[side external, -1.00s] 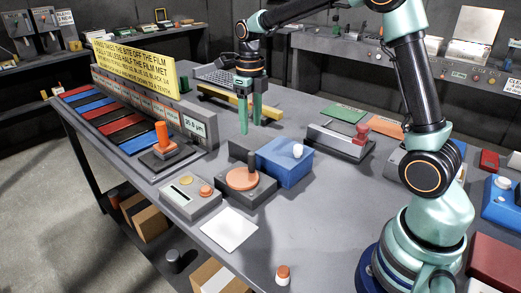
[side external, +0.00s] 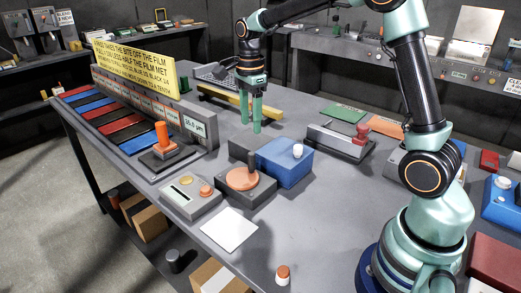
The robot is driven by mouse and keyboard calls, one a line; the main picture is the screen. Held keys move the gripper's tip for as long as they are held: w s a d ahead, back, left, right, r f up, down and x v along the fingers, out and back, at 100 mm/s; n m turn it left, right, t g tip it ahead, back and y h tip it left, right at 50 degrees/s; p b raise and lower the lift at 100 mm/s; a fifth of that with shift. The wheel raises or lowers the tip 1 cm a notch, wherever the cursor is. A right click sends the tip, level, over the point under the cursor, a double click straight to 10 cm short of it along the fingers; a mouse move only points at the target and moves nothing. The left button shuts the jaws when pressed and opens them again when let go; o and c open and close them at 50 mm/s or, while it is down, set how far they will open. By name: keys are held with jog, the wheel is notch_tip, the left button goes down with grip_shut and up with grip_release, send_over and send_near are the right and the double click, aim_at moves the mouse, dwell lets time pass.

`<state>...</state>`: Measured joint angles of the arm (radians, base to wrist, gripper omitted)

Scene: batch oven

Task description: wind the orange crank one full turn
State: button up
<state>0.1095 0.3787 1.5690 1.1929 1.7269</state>
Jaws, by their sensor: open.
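The orange crank (side external: 242,179) is a flat round orange disc on a dark grey box near the middle of the bench. A dark upright peg (side external: 251,162) stands at its far edge and looks like its handle. My gripper (side external: 251,126) points straight down with its two green fingers apart and empty. It is beyond the crank in the picture, apart from the peg. Its exact height over the bench is hard to tell.
A blue box with a white knob (side external: 284,161) stands right beside the crank. An orange lever (side external: 162,136) stands further left. A white sheet (side external: 229,229) lies in front; a yellow bar (side external: 216,96) lies behind.

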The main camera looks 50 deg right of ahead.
aim_at(252, 153)
jog(key=n, duration=3.4)
jog(key=shift+f, duration=0.3)
notch_tip(252, 153, down, 11)
jog(key=shift+f, duration=0.1)
jog(key=shift+c, duration=0.3)
grip_shut()
